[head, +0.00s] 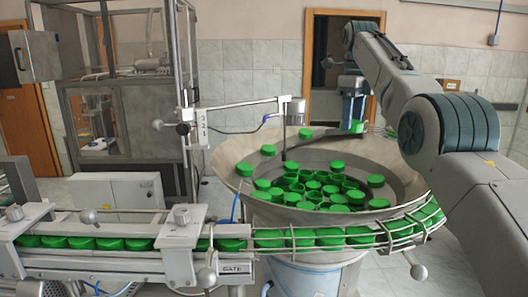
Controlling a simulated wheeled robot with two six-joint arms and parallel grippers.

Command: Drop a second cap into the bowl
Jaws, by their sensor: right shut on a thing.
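The wide feeder bowl (231,167) stands at the centre right, with many green caps lying in its middle. Several more caps lie on its sloping inner wall. My right gripper (352,119) reaches in from the upper right and points down over the far right part of the bowl. It is shut on a green cap (353,127), which shows at its fingertips. I cannot tell how high this cap is above the bowl surface. My left gripper is not in view.
A rail track (330,236) full of green caps curves along the bowl's front and runs left through a gate (181,236). A thin sensor arm (240,104) with a grey cylinder (296,112) hangs over the bowl's left side. A metal-framed machine (125,130) stands behind left.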

